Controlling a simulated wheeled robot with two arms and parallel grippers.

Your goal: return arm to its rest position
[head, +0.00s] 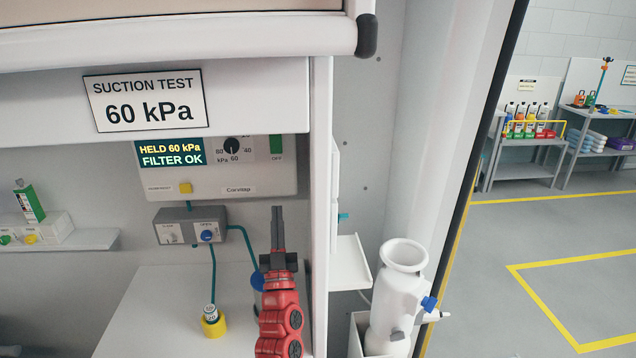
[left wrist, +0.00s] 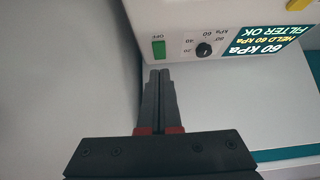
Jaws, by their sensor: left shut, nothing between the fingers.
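My left gripper (head: 277,230) is shut and empty, with its dark fingers pointing up in the head view. Its red wrist shows below the fingers, in front of the white counter and cabinet edge. In the left wrist view the two fingers (left wrist: 160,90) lie together, pointing at the suction unit (left wrist: 205,30). The unit also shows in the head view (head: 215,178), and its display reads HELD 60 kPa, FILTER OK. In the wrist view the fingertips appear just below the green OFF switch (left wrist: 158,48); I cannot tell whether they touch. My right gripper is not in view.
A SUCTION TEST 60 kPa sign (head: 146,100) hangs above the unit. A grey valve box (head: 190,226) with hoses sits below it. A white canister (head: 396,300) stands right of the cabinet's upright. Beyond the opening, the floor is clear before stocked shelves (head: 530,150).

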